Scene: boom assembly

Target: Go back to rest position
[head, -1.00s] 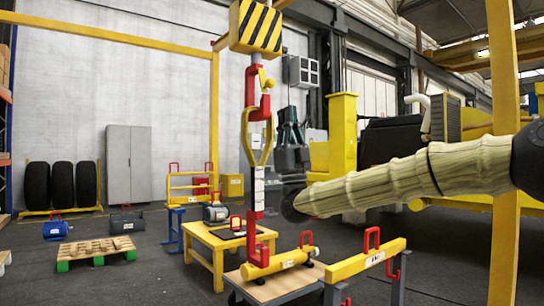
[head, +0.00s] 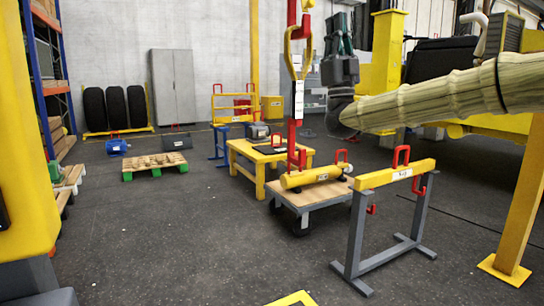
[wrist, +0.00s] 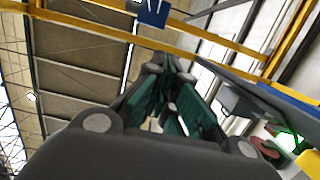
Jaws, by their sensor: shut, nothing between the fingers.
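My gripper (head: 339,22) points straight up at the end of my sleeved arm, in the upper right of the head view. Its dark green fingers also show in the wrist view (wrist: 170,66), drawn together at the tips with nothing between them. It is in the picture just right of the hanging yellow shackle (head: 297,52) and red hook (head: 292,135), apparently apart from them. A yellow cylinder (head: 322,175) with red handles lies on a wood-topped cart (head: 310,195) below, by the hook's lower end.
A yellow beam (head: 375,178) with a red handle rests on a grey stand (head: 358,235) at front right. A yellow table (head: 240,150) stands behind the cart. Yellow posts rise at left (head: 25,120) and right (head: 522,190). The floor (head: 180,235) at front left is clear.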

